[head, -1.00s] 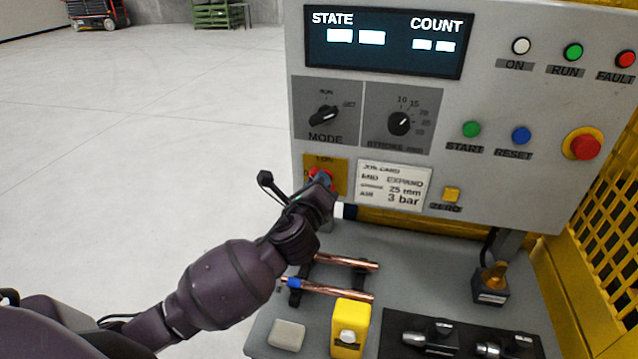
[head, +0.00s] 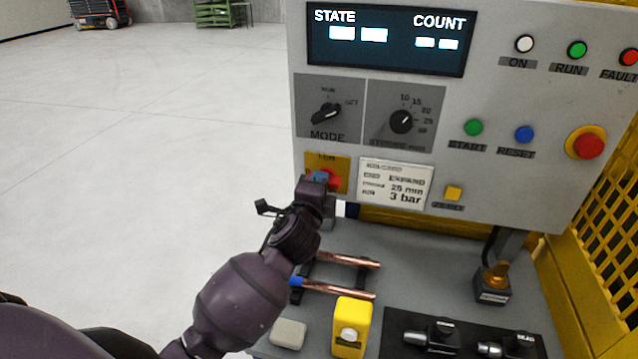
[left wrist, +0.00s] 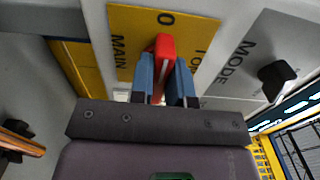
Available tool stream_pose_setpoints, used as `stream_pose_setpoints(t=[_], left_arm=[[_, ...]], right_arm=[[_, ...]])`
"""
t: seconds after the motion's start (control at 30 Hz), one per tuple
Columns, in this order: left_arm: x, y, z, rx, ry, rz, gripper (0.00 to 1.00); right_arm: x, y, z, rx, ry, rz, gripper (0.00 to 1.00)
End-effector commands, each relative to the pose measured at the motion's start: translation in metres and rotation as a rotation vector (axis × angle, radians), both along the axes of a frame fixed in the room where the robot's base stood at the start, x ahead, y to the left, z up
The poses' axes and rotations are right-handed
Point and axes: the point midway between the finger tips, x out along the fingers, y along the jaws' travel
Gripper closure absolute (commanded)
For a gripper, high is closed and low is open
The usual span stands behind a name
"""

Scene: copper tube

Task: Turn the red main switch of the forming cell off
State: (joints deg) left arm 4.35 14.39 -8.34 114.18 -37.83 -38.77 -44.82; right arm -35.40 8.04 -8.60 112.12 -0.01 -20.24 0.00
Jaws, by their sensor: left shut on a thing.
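The red main switch (head: 334,179) sits on a yellow plate (head: 341,162) at the lower left of the grey control panel. In the left wrist view the red handle (left wrist: 164,50) stands between the two blue fingers of my left gripper (left wrist: 164,75), which is shut on it. The plate (left wrist: 122,30) there shows "MAIN" to the left of the handle, "0" above it and a partly hidden label to the right. In the head view my left gripper (head: 321,177) covers part of the switch. My right gripper is not in view.
The mode knob (head: 326,113) and the stroke knob (head: 401,121) are above the switch, with a job card (head: 396,184) at its right. Below are copper tubes (head: 340,290), a yellow block (head: 350,328) and black tooling (head: 440,335). Open floor lies left.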

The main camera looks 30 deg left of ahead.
Motion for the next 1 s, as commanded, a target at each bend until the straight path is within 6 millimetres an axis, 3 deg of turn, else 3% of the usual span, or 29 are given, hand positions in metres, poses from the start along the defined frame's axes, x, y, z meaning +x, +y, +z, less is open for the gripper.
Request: stream_pose_setpoints(t=[0.63,0.67,0.8,1.0], left_arm=[[-0.0002,-0.0003,-0.0019,-0.054,-0.01,0.0,1.0],[-0.0002,-0.0003,-0.0019,-0.054,-0.01,0.0,0.81],[-0.0002,-0.0003,-0.0015,-0.053,-0.011,0.0,0.6],[-0.0001,-0.0001,-0.0009,-0.051,-0.012,0.0,0.57]], right_arm=[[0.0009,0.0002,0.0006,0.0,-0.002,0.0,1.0],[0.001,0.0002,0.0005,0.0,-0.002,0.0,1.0],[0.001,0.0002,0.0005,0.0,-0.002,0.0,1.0],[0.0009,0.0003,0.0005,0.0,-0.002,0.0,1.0]])
